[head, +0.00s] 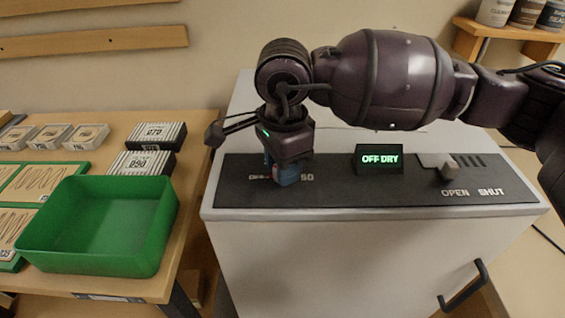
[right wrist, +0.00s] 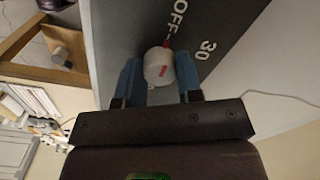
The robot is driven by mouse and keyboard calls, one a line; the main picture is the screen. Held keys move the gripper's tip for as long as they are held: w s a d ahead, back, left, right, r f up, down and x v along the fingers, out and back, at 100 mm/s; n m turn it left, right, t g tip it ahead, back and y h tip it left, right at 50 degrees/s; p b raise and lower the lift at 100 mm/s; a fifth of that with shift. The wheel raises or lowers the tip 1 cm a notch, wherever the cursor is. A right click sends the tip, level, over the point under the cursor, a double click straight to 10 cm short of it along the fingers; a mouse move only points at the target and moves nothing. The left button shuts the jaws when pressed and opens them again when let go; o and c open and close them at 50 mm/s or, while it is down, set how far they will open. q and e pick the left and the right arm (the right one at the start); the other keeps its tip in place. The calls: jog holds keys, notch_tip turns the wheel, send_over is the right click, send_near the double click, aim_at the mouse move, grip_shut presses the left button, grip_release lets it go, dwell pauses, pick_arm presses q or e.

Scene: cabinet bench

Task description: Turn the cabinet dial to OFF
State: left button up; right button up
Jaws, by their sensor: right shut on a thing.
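The cabinet dial (right wrist: 158,66) is a pale round knob with a red mark on its face. It sits between the two blue fingers of my right gripper (right wrist: 160,80), which is shut on it. The printed OFF label (right wrist: 178,20) and a red tick lie just beyond the knob, with "30" to the right. In the head view my right gripper (head: 286,176) points down onto the left part of the dark cabinet panel (head: 340,193) and hides the dial. The lit display (head: 379,159) reads "OFF DRY". My left gripper is not in view.
A slider (head: 447,172) with OPEN and SHUT labels is at the panel's right. A green bin (head: 60,250) and striped boxes (head: 157,135) stand on the wooden table to the left. A black handle (head: 464,288) is on the cabinet front.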

jog(key=o, duration=0.9)
notch_tip(320, 180, up, 10)
jog(key=shift+s+f+p, duration=0.1)
jog(key=shift+f+p, duration=0.15)
jog(key=shift+p, duration=0.25)
jog(key=shift+r, duration=0.7)
jog(key=shift+s, duration=0.15)
